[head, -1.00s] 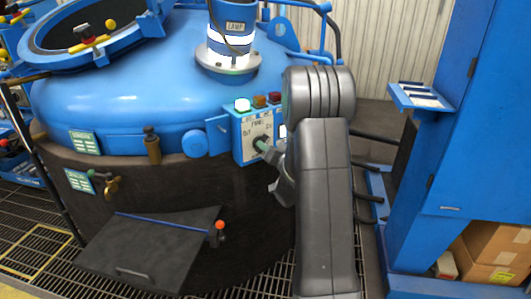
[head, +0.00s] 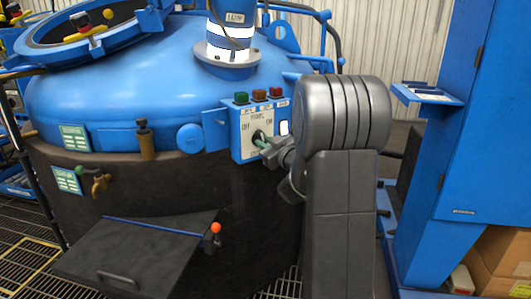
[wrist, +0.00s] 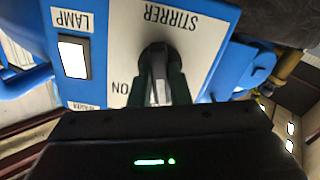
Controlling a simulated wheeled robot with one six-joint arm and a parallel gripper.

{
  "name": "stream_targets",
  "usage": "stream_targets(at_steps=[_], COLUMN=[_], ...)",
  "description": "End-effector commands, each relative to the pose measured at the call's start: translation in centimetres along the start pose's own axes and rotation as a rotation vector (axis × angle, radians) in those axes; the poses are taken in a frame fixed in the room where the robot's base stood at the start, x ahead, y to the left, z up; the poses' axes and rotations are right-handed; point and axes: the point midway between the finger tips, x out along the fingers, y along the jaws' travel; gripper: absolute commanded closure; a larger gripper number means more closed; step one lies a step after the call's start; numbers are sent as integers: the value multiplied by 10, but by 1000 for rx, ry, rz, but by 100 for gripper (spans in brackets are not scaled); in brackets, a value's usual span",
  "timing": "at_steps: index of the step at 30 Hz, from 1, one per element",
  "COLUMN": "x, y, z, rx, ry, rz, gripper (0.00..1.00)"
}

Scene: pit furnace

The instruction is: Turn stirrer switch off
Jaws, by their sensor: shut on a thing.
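The stirrer switch (wrist: 156,60) is a dark knob with a grey lever on a white plate labelled STIRRER, upside down in the wrist view. My gripper (wrist: 160,85) is shut on it, with a green finger on each side. The ON label shows left of it in the wrist view; the OFF label is hidden there. In the head view the blue control panel (head: 238,148) is on the furnace front, OFF at left, ON at right. My gripper (head: 262,141) reaches it from the right and partly covers the switch. The green indicator (head: 241,98) above is dark.
The lamp switch (wrist: 74,57) glows white beside the stirrer plate. A brown indicator (head: 259,95) and a red one (head: 275,93) top the panel. A hatch with an orange-knobbed lever (head: 215,228) is below. A blue cabinet (head: 490,130) stands at right.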

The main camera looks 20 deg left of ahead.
Motion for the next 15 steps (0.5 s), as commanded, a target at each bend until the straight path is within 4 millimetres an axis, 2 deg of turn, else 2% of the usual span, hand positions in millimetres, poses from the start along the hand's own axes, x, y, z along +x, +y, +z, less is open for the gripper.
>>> stream_targets(at_steps=[6, 15], x=[0, 0], y=[-1, -1], z=[4, 2], rx=[-194, -392], ry=[1, 0], rz=[1, 1], gripper=[100, 100])
